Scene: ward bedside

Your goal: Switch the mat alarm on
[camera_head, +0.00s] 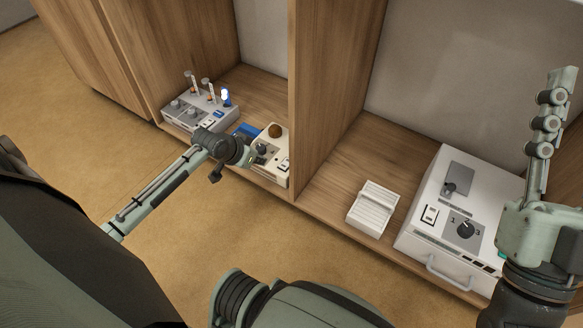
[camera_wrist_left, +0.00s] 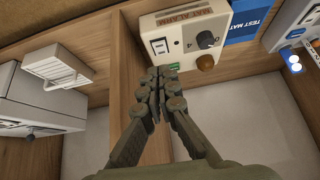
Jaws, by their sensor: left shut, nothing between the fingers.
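The mat alarm (camera_head: 273,165) is a cream box on the shelf left of the wooden divider. In the left wrist view its front (camera_wrist_left: 181,31) carries the label MAT ALARM, a black-and-white rocker switch (camera_wrist_left: 159,46), a dark dial (camera_wrist_left: 205,40) and a round brown knob (camera_wrist_left: 205,62). A small green patch (camera_wrist_left: 173,67) shows by my fingertips. I cannot tell which way the rocker is set. My left gripper (camera_head: 249,157) is shut and empty, in front of the box; its fingertips (camera_wrist_left: 161,76) appear just beside the switch. My right gripper (camera_head: 553,85) is raised at the right, its opening unclear.
A blue test mat (camera_head: 245,131) lies beside the alarm. A grey unit (camera_head: 190,118) with vials and a lit blue-white lamp stands further left. Right of the divider (camera_head: 320,100) are a ribbed white holder (camera_head: 373,207) and a large white unit (camera_head: 420,218) with a dial.

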